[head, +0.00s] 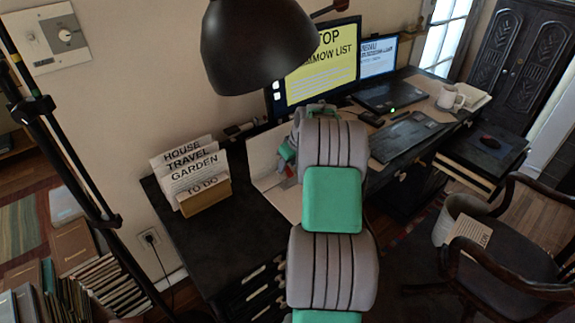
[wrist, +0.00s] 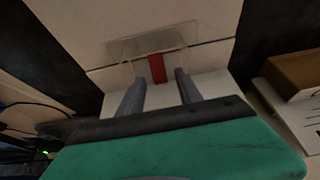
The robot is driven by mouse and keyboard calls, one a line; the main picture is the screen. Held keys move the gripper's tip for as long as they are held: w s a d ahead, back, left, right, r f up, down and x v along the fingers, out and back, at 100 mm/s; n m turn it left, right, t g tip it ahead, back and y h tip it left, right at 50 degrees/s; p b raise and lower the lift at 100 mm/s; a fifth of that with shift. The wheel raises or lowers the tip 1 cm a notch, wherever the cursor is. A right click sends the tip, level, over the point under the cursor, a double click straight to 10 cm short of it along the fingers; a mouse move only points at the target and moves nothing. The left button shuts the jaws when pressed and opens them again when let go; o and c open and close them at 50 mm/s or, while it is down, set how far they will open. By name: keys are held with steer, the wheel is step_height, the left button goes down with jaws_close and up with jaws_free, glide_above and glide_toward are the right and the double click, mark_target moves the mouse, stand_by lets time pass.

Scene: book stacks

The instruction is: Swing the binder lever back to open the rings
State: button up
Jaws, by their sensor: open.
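The binder (head: 268,165) lies on the desk, seen as pale flat surfaces partly hidden behind my arm. In the wrist view its pale surface (wrist: 205,28) fills the upper middle. A short red piece (wrist: 157,68), likely the lever, stands ahead of my fingers, roughly centred between them. A thin, pale, see-through frame (wrist: 185,33) is around and behind it; I cannot tell whether this is the rings. My gripper (wrist: 159,77) is open, with one grey finger on each side of the red piece's line, and no contact is clear. In the head view my arm mostly hides the gripper.
A holder with labelled cards (head: 190,185) stands on the desk to the left; its brown edge shows in the wrist view (wrist: 295,72). Two monitors (head: 320,60), a laptop (head: 385,95) and a mug (head: 450,97) are farther back. A dark lamp shade (head: 255,45) hangs above.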

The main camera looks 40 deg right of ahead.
steer(key=shift+w+f, duration=0.2)
steer(key=shift+f, duration=0.2)
jaws_close()
stand_by(0.4)
